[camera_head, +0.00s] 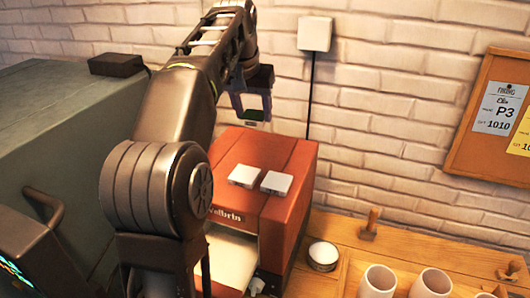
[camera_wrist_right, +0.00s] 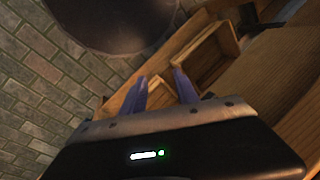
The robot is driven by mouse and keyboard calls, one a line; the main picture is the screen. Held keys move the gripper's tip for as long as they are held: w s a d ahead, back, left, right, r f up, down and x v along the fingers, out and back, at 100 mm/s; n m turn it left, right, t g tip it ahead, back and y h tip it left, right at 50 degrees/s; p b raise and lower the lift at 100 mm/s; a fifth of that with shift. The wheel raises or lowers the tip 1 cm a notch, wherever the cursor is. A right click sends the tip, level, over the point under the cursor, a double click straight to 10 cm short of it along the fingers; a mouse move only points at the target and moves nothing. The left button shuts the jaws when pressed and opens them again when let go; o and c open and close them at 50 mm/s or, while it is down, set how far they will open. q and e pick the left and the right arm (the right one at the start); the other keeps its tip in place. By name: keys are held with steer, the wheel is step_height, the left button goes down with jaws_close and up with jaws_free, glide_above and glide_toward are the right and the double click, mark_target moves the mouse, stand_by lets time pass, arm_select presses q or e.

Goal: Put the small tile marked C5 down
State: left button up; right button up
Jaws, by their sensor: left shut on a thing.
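My left gripper (camera_head: 253,117) hangs above the back of the red kiln-like box, behind two small pale tiles. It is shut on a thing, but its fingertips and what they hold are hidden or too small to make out. One small tile (camera_head: 243,175) lies flat on top of the red box (camera_head: 285,222), and a second small tile (camera_head: 277,183) lies close beside it on the right. No C5 marking can be read on either. My right gripper (camera_wrist_right: 160,88) shows in the right wrist view with two bluish fingers apart and nothing between them.
A wooden table (camera_head: 350,258) to the right holds a round tin (camera_head: 323,256), pale cups (camera_head: 378,282) and wooden stamps (camera_head: 370,225). A large grey-green machine (camera_head: 60,120) stands at the left. A brick wall is behind. Wooden compartments (camera_wrist_right: 215,55) lie beyond my right gripper.

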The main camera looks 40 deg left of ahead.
mark_target(259, 153)
arm_select(q)
steer(key=shift+w+d+r+m, duration=0.1)
steer(key=shift+w+d+m, duration=0.2)
steer(key=shift+w, duration=0.3)
steer(key=shift+s+r, duration=0.15)
steer(key=shift+s, duration=0.3)
steer(key=shift+w, duration=0.2)
steer(key=shift+s+a+f+h, duration=0.1)
steer(key=shift+a+f+h, duration=0.15)
steer(key=shift+f, duration=0.5)
steer(key=shift+d+f, duration=0.15)
steer(key=shift+f, duration=0.8)
steer(key=shift+d+f, duration=0.1)
steer(key=shift+f, duration=1.15)
steer(key=shift+f, duration=2.1)
steer(key=shift+f, duration=0.1)
